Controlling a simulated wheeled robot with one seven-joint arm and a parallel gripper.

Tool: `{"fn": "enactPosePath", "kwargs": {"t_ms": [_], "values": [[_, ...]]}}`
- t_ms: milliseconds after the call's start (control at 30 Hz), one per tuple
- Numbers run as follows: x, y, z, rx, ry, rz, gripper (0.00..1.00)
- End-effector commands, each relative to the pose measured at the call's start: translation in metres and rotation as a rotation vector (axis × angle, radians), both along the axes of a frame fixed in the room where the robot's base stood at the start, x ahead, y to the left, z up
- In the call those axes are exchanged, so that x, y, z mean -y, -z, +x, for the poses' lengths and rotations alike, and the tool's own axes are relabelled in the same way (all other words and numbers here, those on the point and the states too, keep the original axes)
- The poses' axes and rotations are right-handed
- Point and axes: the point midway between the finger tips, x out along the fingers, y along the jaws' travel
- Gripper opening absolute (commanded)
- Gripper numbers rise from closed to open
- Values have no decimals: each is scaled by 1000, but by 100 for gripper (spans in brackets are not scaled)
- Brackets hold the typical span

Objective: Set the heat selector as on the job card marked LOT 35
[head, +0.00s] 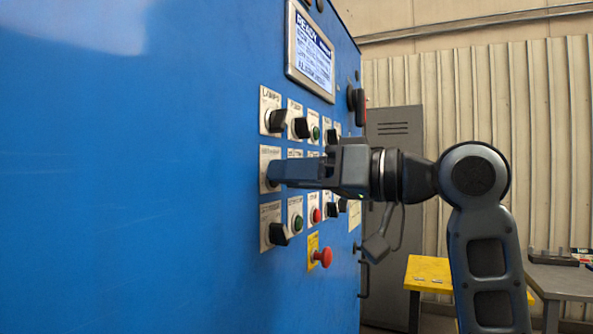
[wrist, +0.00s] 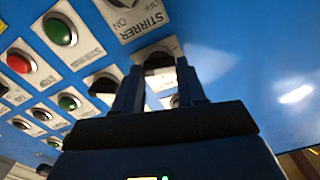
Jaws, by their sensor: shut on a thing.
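My gripper (head: 275,174) reaches in from the right to the left column, middle row of the blue panel. In the wrist view my gripper (wrist: 160,78) has its two fingers either side of a dark selector knob (wrist: 158,61), shut on it. The knob's pointer and most of its plate (head: 265,157) are hidden, and I cannot read its label or setting. The neighbouring plate (wrist: 122,22) reads STIRRER, OFF, ON in the wrist view. No card reading LOT 35 can be made out.
The blue cabinet (head: 130,200) carries several knobs and buttons close around my gripper. A screen (head: 311,55) reading READY is above. A red mushroom button (head: 322,257) sits below. A grey locker (head: 398,130) and yellow stand (head: 429,272) are behind.

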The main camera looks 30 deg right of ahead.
Motion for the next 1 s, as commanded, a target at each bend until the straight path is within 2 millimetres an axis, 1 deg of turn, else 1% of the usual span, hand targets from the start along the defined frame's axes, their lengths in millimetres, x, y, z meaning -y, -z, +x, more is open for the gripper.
{"fn": "enactPosePath", "kwargs": {"t_ms": [200,233,500,767,867,1000], "values": [[0,0,0,1,1,0,10],[0,0,0,1,1,0,41],[0,0,0,1,1,0,66],[2,0,-1,1,1,0,66],[7,0,-8,3,4,0,66],[20,1,-26,3,4,0,66]]}}
